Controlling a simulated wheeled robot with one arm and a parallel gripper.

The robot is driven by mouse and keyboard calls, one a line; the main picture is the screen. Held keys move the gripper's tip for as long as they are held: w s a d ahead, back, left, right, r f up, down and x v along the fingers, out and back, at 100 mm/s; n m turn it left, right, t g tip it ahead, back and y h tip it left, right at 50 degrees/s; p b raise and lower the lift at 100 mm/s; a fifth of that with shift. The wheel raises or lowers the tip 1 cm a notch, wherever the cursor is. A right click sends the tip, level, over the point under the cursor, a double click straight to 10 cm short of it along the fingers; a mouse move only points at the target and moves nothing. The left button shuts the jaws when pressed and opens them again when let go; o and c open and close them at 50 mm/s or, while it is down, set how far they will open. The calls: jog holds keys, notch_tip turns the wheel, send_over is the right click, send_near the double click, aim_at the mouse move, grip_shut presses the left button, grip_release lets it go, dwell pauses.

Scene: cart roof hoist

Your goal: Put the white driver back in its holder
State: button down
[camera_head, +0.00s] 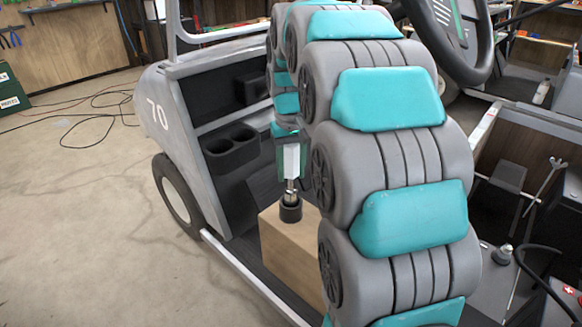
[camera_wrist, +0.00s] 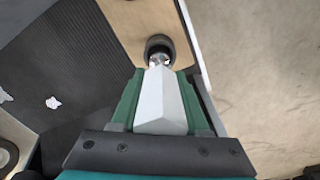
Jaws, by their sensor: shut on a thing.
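My gripper (camera_head: 291,160) is shut on the white driver (camera_head: 290,157), whose pale faceted handle sits between green finger pads. The driver is roughly upright, its metal end pointing down. A small dark round holder (camera_head: 290,213) stands on a wooden block (camera_head: 283,258) in the cart's footwell. The driver's lower end is at the holder's mouth; how deep it reaches inside, I cannot tell. In the wrist view, the driver (camera_wrist: 163,105) lies between the pads of my gripper (camera_wrist: 160,82), and its tip overlaps the dark holder (camera_wrist: 159,44).
The grey cart body (camera_head: 170,105) with a dashboard and cup recesses (camera_head: 230,148) is close on the left. A steering wheel (camera_head: 455,40) is at upper right. My arm hides much of the middle. The concrete floor at left holds a loose black cable (camera_head: 95,112).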

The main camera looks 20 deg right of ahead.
aim_at(291, 157)
jog(key=shift+f+b, duration=0.7)
jog(key=shift+f, duration=1.5)
jog(key=shift+c, duration=1.6)
grip_release()
jog(key=shift+r, duration=0.1)
jog(key=shift+r, duration=3.8)
